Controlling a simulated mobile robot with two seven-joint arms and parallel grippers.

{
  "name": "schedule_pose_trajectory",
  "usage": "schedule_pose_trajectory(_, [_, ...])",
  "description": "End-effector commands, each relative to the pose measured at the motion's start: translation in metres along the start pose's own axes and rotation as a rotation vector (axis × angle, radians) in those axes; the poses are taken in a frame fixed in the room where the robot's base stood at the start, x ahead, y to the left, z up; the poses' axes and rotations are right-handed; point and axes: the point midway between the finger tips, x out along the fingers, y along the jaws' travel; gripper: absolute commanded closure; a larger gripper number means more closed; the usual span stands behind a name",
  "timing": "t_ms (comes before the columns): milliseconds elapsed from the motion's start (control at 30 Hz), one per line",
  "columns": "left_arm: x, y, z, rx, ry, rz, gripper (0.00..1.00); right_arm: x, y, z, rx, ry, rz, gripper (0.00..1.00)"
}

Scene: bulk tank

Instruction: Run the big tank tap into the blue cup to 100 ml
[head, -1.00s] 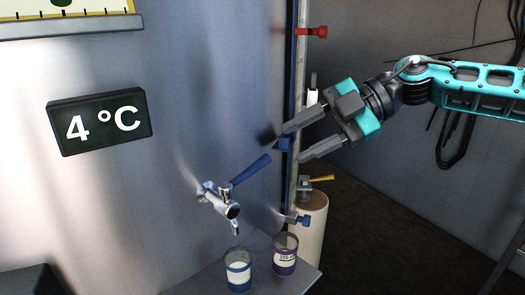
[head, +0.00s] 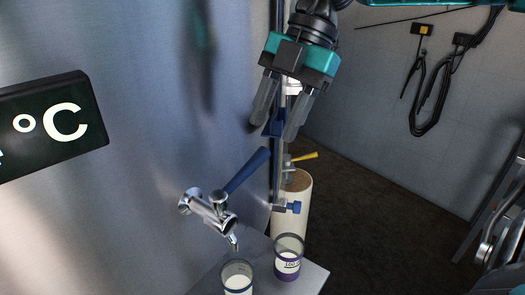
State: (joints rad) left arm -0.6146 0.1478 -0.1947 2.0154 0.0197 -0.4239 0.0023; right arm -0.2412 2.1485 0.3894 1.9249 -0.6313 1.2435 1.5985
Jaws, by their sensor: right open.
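The big tank tap (head: 212,210) is chrome and sticks out of the steel tank wall. Its blue lever (head: 246,170) slants up to the right. No stream shows below its spout. The blue cup (head: 238,278), clear with a blue band and a white label, stands below the spout and is cut off by the bottom edge. Its liquid level cannot be told. My right gripper (head: 272,129) is open and points down, above the lever's upper end and apart from it in the picture. My left gripper is not in view.
A purple-banded cup (head: 288,258) stands right of the blue cup on the grey shelf (head: 312,279). Behind are a small blue-handled valve (head: 291,207), a yellow-handled tap (head: 303,158) and a cream cylinder (head: 297,190). Open floor lies to the right.

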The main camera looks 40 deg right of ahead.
Motion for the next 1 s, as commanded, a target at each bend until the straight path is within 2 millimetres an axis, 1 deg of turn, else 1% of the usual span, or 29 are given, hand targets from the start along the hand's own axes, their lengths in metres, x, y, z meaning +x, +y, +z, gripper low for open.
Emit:
schedule_pose_trajectory(33, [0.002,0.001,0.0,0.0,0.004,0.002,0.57,0.013,-0.001,0.0,0.0,0.003,-0.004,0.52])
schedule_pose_trajectory(100, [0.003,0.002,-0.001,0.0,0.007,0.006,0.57,0.025,-0.001,0.0,-0.001,0.002,-0.003,0.52])
schedule_pose_trajectory(200, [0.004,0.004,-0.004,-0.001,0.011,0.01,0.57,0.04,-0.001,0.0,0.001,0.002,-0.002,0.52])
schedule_pose_trajectory(300, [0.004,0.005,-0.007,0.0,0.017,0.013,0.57,0.05,0.0,0.0,0.0,0.0,0.0,0.52])
schedule_pose_trajectory(433, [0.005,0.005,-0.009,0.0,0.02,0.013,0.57,0.056,0.0,0.0,0.0,0.001,0.001,0.52])
schedule_pose_trajectory(700, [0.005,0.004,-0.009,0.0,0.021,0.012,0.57,0.056,0.0,0.0,0.0,0.0,0.002,0.52])
schedule_pose_trajectory(767, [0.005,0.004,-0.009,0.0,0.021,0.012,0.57,0.056,0.0,0.0,0.0,0.0,0.002,0.56])
schedule_pose_trajectory(1000, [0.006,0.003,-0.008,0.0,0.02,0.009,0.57,0.056,0.0,0.0,0.0,0.0,0.002,0.79])
